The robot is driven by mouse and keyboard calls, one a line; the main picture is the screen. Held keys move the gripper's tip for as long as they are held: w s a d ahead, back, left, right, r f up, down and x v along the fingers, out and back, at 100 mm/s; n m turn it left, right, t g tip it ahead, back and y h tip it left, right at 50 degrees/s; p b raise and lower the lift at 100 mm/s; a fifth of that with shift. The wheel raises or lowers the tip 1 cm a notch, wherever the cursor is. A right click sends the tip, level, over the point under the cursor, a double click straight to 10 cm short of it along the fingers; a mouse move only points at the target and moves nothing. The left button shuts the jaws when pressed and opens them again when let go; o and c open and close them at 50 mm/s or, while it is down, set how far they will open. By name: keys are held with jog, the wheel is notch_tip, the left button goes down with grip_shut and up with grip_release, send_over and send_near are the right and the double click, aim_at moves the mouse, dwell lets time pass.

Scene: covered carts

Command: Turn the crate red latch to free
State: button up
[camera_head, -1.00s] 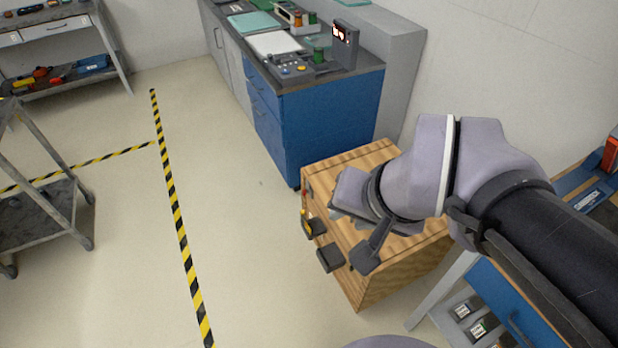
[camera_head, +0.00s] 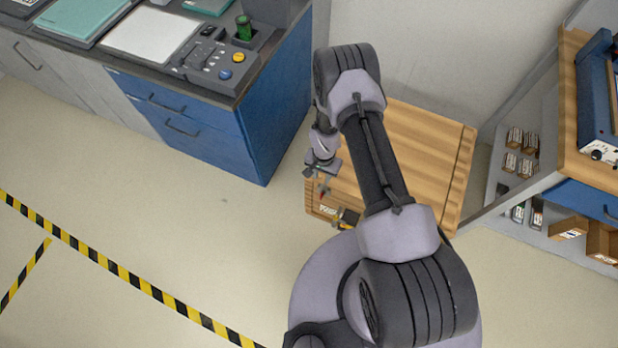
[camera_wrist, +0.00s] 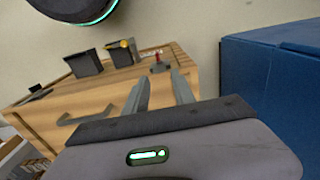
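The wooden crate (camera_head: 430,150) stands on the floor behind my arm, and its front also shows in the wrist view (camera_wrist: 70,108). The red latch (camera_wrist: 157,58) is a small red handle on a grey base near the crate's upper edge. In the head view a bit of the red latch (camera_head: 322,195) shows just below my gripper (camera_head: 324,180). In the wrist view my gripper (camera_wrist: 160,77) is open, with its two grey fingers apart and pointing toward the red latch. Nothing is between the fingers; contact cannot be told.
Beside the red latch on the crate are a yellow-topped latch (camera_wrist: 124,43) and dark blocks (camera_wrist: 85,62). A blue cabinet (camera_head: 215,135) stands left of the crate, close on the right in the wrist view (camera_wrist: 265,80). A shelf unit (camera_head: 545,190) stands right. Left floor is open.

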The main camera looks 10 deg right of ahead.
aim_at(321, 195)
jog(key=f+b, duration=0.2)
jog(key=f, duration=0.3)
jog(key=f+b, duration=0.2)
jog(key=f, duration=0.4)
jog(key=f+b, duration=0.2)
jog(key=f, duration=0.4)
jog(key=shift+s+d, duration=0.2)
jog(key=shift+s, duration=0.05)
jog(key=shift+c, duration=0.2)
grip_shut()
